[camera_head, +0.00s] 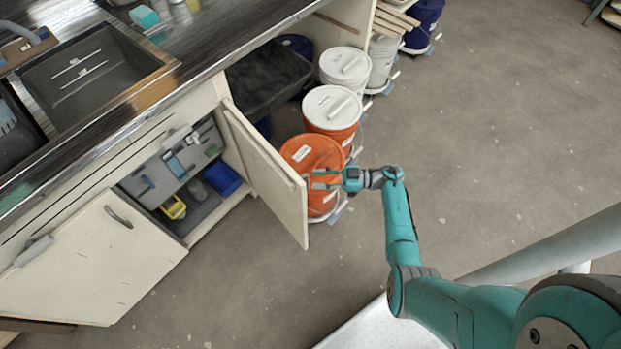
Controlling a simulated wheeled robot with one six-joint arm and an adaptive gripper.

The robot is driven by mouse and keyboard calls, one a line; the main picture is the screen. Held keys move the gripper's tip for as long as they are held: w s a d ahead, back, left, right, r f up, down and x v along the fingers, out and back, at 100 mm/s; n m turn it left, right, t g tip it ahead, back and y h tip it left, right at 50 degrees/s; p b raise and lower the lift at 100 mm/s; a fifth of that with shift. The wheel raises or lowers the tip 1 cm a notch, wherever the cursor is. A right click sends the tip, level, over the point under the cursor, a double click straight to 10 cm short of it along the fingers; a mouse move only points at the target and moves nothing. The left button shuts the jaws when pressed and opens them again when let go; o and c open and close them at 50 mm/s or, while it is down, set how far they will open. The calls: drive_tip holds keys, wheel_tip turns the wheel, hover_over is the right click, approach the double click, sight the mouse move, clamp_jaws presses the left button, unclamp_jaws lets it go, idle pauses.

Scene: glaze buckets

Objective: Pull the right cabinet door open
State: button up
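The right cabinet door (268,172) is a cream panel. It stands swung well out from the cabinet, edge toward the camera, with the opening to its left uncovered. My gripper (318,179) is just to the right of the door's free edge, on its outer side, with its fingers pointing left toward it. The two fingers show a gap between them, so it looks open. The door's handle is hard to make out, and I cannot tell whether the fingers touch the door. An orange bucket (309,152) stands directly behind and below the gripper.
The left cabinet door (92,262) has a dark curved handle (118,217). Inside the cabinet are a blue bin (221,179) and a yellow bin (174,207). The floor (262,275) in front of the doors is clear.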

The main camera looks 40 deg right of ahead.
drive_tip(key=v, duration=0.8)
drive_tip(key=shift+s+d, duration=0.1)
drive_tip(key=shift+s, duration=0.05)
